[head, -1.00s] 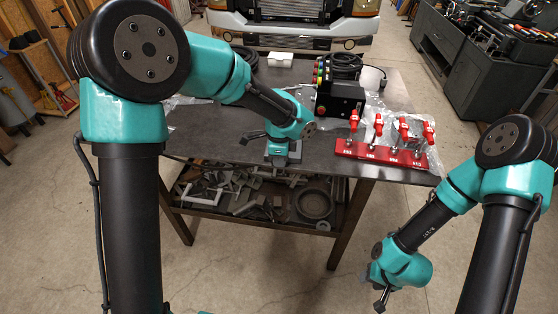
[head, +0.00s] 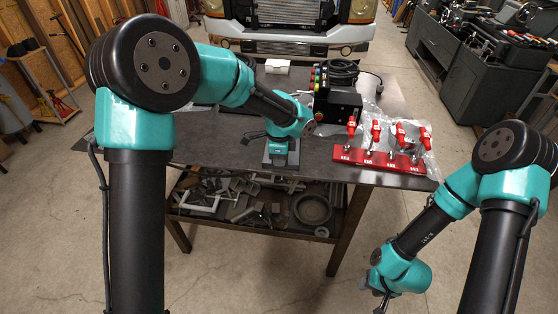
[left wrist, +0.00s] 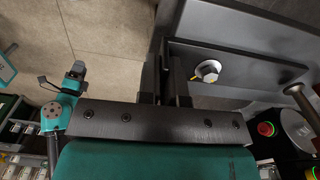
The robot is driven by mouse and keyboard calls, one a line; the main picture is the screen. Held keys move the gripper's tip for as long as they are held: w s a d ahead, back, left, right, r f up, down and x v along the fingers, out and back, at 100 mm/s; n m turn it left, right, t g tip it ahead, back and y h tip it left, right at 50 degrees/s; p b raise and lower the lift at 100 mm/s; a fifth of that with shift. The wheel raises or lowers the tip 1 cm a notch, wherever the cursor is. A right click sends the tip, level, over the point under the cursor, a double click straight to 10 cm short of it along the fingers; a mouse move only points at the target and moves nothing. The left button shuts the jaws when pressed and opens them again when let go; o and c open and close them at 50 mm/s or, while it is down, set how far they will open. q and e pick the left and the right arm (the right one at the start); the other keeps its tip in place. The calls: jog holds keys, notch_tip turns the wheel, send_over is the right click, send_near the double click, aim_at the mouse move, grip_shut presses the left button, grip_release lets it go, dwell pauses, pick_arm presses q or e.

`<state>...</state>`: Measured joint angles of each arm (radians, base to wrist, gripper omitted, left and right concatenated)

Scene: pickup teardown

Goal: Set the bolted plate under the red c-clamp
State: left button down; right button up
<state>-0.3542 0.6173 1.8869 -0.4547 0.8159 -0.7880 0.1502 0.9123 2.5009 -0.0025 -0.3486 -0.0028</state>
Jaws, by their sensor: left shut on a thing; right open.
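A dark grey plate (head: 270,164) lies low over the table near its front edge. In the left wrist view a bolt with a washer (left wrist: 208,70) stands on a dark grey plate-like surface. My left gripper (head: 282,163) is over the plate and shut on it; its fingertips are partly hidden. Its dark fingers show in the left wrist view (left wrist: 164,85). No c-clamp is clearly recognisable; several red-handled pieces (head: 376,133) stand on a red labelled base (head: 378,164) at the table's right. My right gripper (head: 383,300) hangs open and empty, low in front of the table.
The table (head: 225,150) has bare room left of the plate. Behind the red base stand a black box with coloured buttons (head: 340,104) and coiled black cable (head: 341,70). Clear plastic wrap lies around the red pieces. A lower shelf (head: 250,222) holds metal scraps.

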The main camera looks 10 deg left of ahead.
pick_arm(q)
jog(key=shift+w, duration=0.6)
jog(key=c, duration=1.2)
grip_release()
jog(key=shift+o, duration=0.2)
jog(key=shift+r, duration=3.55)
